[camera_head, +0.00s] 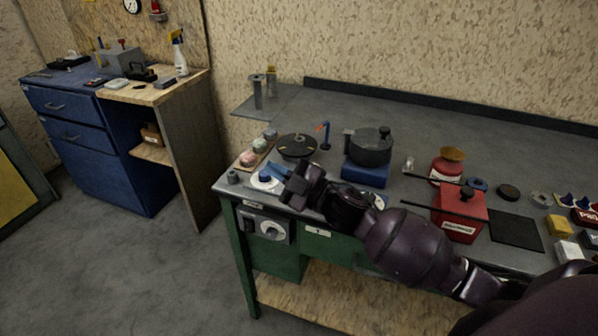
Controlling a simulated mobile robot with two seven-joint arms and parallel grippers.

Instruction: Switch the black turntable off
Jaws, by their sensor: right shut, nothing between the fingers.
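The black turntable (297,147) is a round dark disc on the grey workbench, near its left end. My right gripper (279,172) reaches in from the right along the bench's front edge. It is shut and empty, pointing left, just in front of the turntable. A white disc with a blue knob (265,178) lies beside the fingertips at the front left corner. I cannot tell whether the fingers touch it. The turntable's on or off state cannot be told. My left gripper is not in view.
A black pot (371,145) stands on a blue base to the right of the turntable. A red box (460,211) stands farther right. The bench's back middle is clear.

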